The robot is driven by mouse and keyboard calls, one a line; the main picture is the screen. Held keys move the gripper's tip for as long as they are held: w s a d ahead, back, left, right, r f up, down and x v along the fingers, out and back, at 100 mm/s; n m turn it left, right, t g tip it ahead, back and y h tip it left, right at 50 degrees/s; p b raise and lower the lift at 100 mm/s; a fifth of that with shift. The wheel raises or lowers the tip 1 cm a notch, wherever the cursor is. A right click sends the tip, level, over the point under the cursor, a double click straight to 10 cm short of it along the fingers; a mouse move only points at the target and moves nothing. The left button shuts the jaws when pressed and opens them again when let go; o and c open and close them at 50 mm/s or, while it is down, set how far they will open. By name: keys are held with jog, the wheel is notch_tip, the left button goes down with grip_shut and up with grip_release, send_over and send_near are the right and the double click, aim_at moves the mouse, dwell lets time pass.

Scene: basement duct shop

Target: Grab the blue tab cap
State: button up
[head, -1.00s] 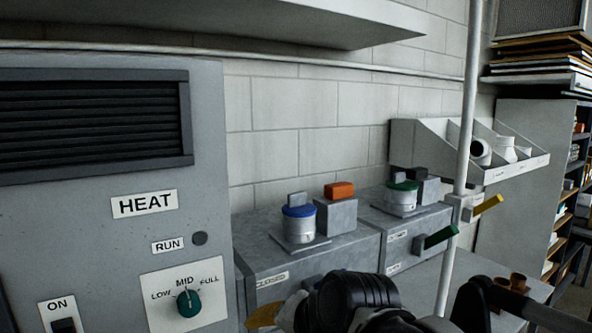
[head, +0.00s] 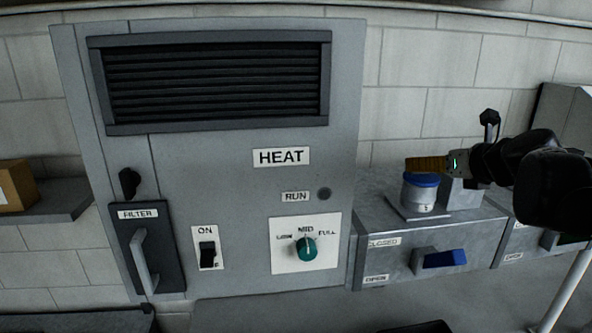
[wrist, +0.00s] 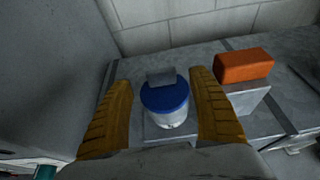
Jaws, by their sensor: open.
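The blue cap (head: 424,181) sits on a pale grey canister (head: 418,196) on top of a grey metal cabinet. In the wrist view the blue cap (wrist: 165,98) has an upright grey tab (wrist: 161,76). My gripper (head: 424,164) is at the cap, its yellow fingers just over its top in the head view, which hide the tab. In the wrist view my gripper (wrist: 161,82) is open, one finger on each side of the cap, with gaps between. The fingers do not appear to touch it.
An orange block (wrist: 243,66) lies on a grey block (wrist: 250,102) right of the canister. A heater panel (head: 250,180) with switch and knob stands to the left. A blue handle (head: 445,259) sticks out from the cabinet front. A block wall is behind.

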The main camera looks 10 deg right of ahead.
aim_at(419, 173)
jog(key=p+x, duration=0.1)
jog(key=x, duration=0.4)
jog(key=shift+f, duration=0.2)
jog(key=shift+s, duration=0.15)
jog(key=shift+c, duration=1.3)
jog(key=c, duration=1)
